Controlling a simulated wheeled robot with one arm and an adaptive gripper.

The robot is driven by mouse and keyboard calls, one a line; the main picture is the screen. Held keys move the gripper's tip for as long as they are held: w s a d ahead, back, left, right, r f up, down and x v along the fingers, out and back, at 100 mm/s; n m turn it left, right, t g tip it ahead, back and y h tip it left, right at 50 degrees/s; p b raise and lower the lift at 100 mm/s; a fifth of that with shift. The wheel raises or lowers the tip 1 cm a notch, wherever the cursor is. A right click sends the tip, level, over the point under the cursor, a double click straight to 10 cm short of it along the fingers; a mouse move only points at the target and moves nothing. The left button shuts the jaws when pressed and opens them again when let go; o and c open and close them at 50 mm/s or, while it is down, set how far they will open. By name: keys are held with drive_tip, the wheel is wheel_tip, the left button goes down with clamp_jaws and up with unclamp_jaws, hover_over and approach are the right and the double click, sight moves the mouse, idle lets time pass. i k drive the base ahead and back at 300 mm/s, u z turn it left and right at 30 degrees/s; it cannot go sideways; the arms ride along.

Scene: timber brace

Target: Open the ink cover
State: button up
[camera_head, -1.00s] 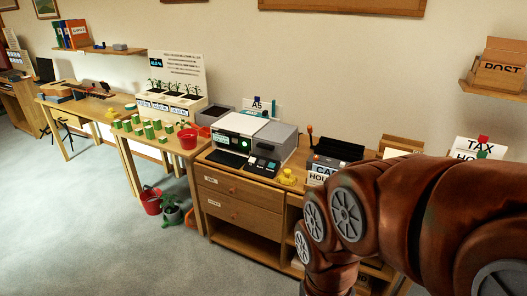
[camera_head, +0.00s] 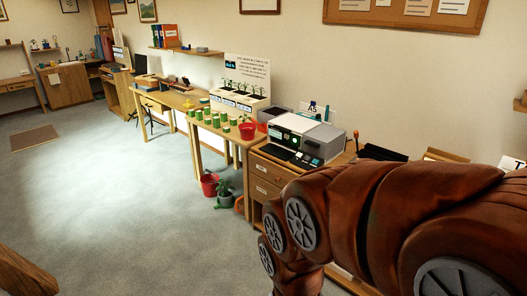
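A grey and white printer-like machine (camera_head: 304,136) stands on a wooden drawer cabinet (camera_head: 266,178), right of the middle of the head view. It has a dark front with a small green light. I cannot tell which part of it is an ink cover; no open lid shows. My brown arm fills the lower right and hides part of the cabinet. My gripper is out of view.
A table with green pots (camera_head: 222,122) and a red bucket (camera_head: 247,131) adjoins the cabinet on the left. Another red bucket (camera_head: 209,184) and a potted plant (camera_head: 224,194) stand on the floor.

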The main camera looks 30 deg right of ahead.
sight(324, 142)
drive_tip(key=u, duration=0.85)
drive_tip(key=i, duration=0.95)
drive_tip(key=z, duration=0.7)
drive_tip(key=i, duration=0.5)
drive_tip(key=z, duration=0.5)
